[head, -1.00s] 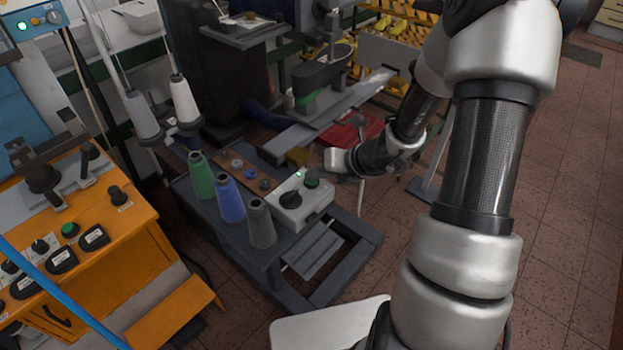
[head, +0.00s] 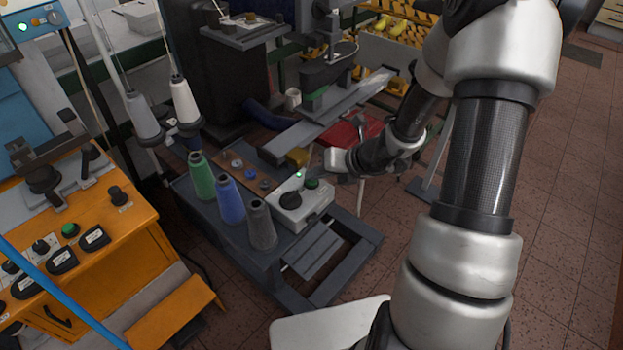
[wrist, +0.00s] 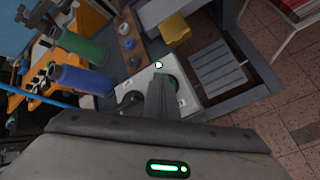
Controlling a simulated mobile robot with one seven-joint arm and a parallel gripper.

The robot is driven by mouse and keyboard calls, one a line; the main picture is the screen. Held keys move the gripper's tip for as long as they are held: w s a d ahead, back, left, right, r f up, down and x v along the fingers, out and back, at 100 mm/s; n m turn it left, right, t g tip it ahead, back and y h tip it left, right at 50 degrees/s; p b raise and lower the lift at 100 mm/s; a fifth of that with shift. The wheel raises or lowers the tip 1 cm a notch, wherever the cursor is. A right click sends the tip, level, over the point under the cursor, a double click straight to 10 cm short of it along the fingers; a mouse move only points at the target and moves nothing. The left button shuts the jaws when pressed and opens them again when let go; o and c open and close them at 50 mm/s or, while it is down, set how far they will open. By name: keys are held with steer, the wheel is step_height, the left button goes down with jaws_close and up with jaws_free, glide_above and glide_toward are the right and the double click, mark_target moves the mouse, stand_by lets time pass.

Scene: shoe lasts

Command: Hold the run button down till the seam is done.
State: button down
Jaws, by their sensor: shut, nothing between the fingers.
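A pale control box (head: 316,209) sits on the grey machine stand. My gripper (head: 322,178) is shut and empty, low over the box's far right side. The tips are at the button, but the exact contact is hidden. The sewing machine (head: 325,66) stands behind, with a dark piece and a green part at its needle area.
Green, blue and grey thread cones (head: 230,201) stand left of the box. A yellow block (head: 298,157) lies behind it. An orange machine (head: 120,225) with buttons stands at left. Floor (head: 565,220) at right is clear beyond my arm.

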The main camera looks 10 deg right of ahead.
mark_target(315, 183)
steer(key=shift+r+p, duration=0.5)
steer(key=shift+r, duration=0.3)
step_height(315, 183, up, 5)
steer(key=p, duration=0.4)
steer(key=shift+r, duration=0.1)
stand_by(0.8)
